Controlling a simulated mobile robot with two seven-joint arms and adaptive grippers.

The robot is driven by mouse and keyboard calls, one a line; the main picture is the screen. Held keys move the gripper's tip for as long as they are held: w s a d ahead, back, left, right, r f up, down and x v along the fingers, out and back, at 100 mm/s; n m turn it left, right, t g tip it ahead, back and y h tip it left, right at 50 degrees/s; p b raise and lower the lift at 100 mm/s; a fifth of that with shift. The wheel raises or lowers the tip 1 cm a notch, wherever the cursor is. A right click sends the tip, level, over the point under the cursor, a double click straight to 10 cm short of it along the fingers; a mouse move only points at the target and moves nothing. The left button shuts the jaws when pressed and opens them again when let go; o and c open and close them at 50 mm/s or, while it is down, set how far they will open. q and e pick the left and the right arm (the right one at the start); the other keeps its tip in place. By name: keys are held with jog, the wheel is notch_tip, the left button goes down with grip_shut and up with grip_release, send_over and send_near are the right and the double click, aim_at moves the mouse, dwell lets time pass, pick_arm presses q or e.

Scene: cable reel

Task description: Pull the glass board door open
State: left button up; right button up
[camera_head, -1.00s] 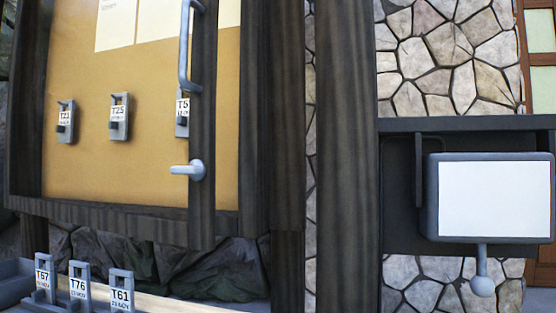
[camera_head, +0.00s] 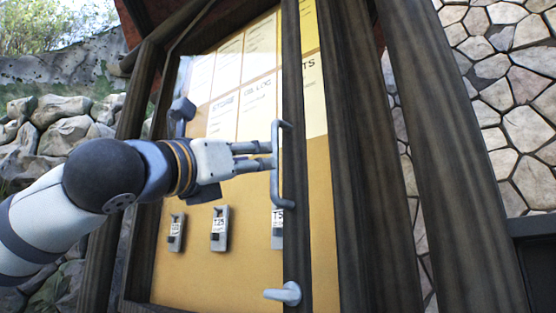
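A grey lever knob (camera_head: 284,293) sits lower on the same post. My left gripper (camera_head: 268,156) comes in from the left, its two fingers apart one above the other. Their tips reach the upper part of the handle; whether they touch it cannot be told. My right gripper is not in view.
Tags (camera_head: 219,229) and paper sheets (camera_head: 258,108) are on the board behind the glass. A thick wooden post (camera_head: 375,180) stands right of the door, with a stone wall (camera_head: 500,100) beyond. Rocks (camera_head: 62,130) lie at the left.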

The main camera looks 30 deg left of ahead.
aim_at(274, 192)
pick_arm(q)
jog(key=x, duration=0.7)
jog(key=shift+w+r, duration=0.1)
jog(key=shift+w, duration=0.3)
grip_shut()
